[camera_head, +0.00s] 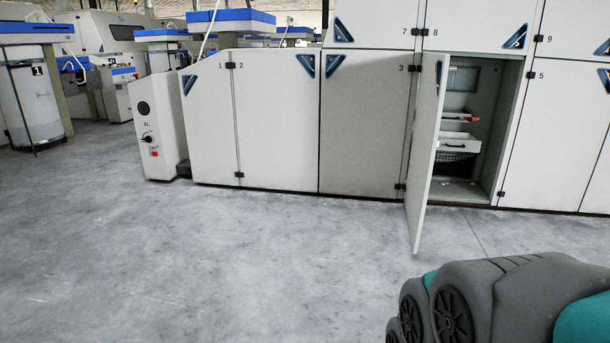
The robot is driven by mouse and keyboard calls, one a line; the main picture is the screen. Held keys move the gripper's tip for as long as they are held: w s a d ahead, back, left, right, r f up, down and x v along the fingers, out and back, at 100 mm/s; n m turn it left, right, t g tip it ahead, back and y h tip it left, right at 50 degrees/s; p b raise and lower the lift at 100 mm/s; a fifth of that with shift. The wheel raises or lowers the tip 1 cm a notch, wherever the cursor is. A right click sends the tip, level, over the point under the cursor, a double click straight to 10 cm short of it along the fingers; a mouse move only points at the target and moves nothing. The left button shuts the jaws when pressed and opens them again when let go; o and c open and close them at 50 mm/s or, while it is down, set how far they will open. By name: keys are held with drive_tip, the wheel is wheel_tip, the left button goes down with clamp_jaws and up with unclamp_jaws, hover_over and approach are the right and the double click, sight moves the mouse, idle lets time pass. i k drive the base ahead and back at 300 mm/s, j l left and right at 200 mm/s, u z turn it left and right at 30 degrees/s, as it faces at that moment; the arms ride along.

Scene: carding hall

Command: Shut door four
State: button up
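A white cabinet door (426,150) stands open between door 3 (363,125) and door 5 (558,130). I take it as door four from its place, since no number shows on it. It is hinged on its left side and swings out toward me, seen nearly edge-on. A blue triangular handle plate shows partly near its top. To its right is the open compartment (468,188), with shelves, a white drawer and a small red-orange item inside. My gripper is not in view; grey and teal parts at the lower right look like my arm.
Doors 1, 2, 3 and 5 and the upper row with 7, 8 and 9 are shut. A control box (158,125) with a dial and red button stands left of door 1. The grey floor (200,260) in front is clear. Blue-topped machines stand at the back left.

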sight(433, 70)
drive_tip(key=i+j+z, duration=0.1)
drive_tip(key=i+z, duration=0.2)
drive_tip(key=i, duration=0.25)
drive_tip(key=i+j+z, duration=0.2)
drive_tip(key=i+z, duration=0.15)
drive_tip(key=i, duration=0.15)
drive_tip(key=i+j+z, duration=0.3)
drive_tip(key=i+j, duration=0.1)
drive_tip(key=i, duration=0.15)
